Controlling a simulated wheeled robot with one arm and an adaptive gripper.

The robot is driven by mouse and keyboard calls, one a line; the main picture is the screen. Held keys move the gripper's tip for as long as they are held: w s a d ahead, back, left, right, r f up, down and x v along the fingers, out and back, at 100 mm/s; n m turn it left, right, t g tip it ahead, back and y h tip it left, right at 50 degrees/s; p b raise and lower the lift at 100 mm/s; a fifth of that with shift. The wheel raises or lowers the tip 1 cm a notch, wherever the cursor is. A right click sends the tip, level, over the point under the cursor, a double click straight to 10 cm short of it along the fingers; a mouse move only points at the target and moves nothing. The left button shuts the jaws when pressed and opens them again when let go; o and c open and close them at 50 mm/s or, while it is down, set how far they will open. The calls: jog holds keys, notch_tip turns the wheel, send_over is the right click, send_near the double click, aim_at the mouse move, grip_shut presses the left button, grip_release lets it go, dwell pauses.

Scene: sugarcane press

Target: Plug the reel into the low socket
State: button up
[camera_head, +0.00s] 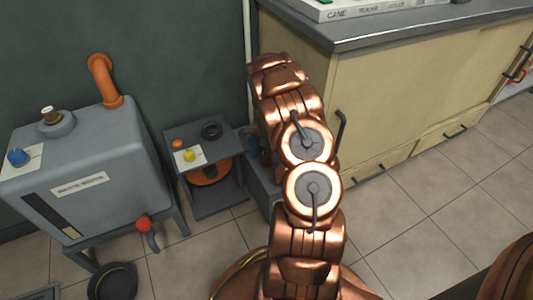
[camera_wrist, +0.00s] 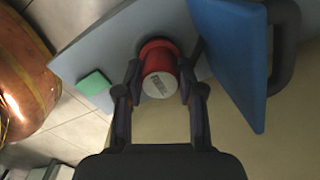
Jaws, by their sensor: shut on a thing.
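In the wrist view my gripper (camera_wrist: 160,74) is shut on a red cylindrical plug (camera_wrist: 160,60) with a pale, lettered end face. The plug is between the two fingertips, in front of a grey-blue face (camera_wrist: 120,45). A darker red ring shows around its far end; I cannot tell whether the plug is seated in a socket there. A blue flap (camera_wrist: 228,50) with a dark handle stands to the right of the plug. In the head view my arm hides the gripper and plug. A grey stand (camera_head: 222,199) holding an orange disc, possibly the reel, is left of my arm.
A green block (camera_wrist: 94,83) is on the grey-blue face, left of the plug. In the head view, a grey waste tank (camera_head: 90,160) stands at left and a cream cabinet (camera_head: 400,100) at right. Tiled floor (camera_head: 420,215) is open in front of the cabinet.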

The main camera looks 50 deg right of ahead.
jog(key=shift+f, duration=0.3)
jog(key=o, duration=0.9)
jog(key=shift+r, duration=0.15)
jog(key=shift+r+p, duration=1.4)
jog(key=shift+r, duration=4)
